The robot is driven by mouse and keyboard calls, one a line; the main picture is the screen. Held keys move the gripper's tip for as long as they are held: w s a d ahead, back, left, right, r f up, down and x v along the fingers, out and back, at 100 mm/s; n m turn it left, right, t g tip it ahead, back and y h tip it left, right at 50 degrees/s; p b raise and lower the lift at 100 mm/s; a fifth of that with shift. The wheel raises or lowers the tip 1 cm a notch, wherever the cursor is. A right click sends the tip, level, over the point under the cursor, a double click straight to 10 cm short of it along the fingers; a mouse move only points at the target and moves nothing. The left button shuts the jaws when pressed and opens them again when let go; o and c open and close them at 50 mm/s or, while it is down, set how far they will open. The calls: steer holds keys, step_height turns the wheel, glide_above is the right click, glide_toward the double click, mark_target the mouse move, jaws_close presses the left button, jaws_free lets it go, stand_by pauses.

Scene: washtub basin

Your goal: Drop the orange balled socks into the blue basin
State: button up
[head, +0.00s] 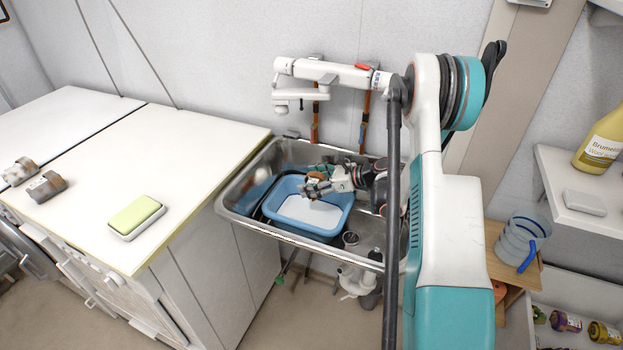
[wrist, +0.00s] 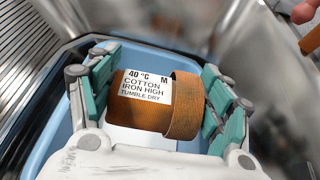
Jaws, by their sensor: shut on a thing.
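The orange balled socks (wrist: 160,103) are between the teal finger pads of my gripper (wrist: 163,105) in the wrist view. A white care label wraps over them. My gripper is shut on them. In the head view my gripper (head: 318,187) is over the back part of the blue basin (head: 303,231), and the socks are mostly hidden by the fingers. The basin sits in the metal sink and has a pale bottom. In the wrist view the basin (wrist: 62,108) lies below and around the socks. The exact height of the socks above its bottom is unclear.
The metal sink (head: 238,200) surrounds the basin, with a white tap (head: 318,70) above it. The white counter (head: 170,150) at left holds a green-topped block (head: 135,217) and two brown-grey rolls (head: 46,186). A bluish pitcher (head: 519,243) stands at right.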

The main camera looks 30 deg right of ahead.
steer(key=o, duration=1.1)
steer(key=v, duration=1.2)
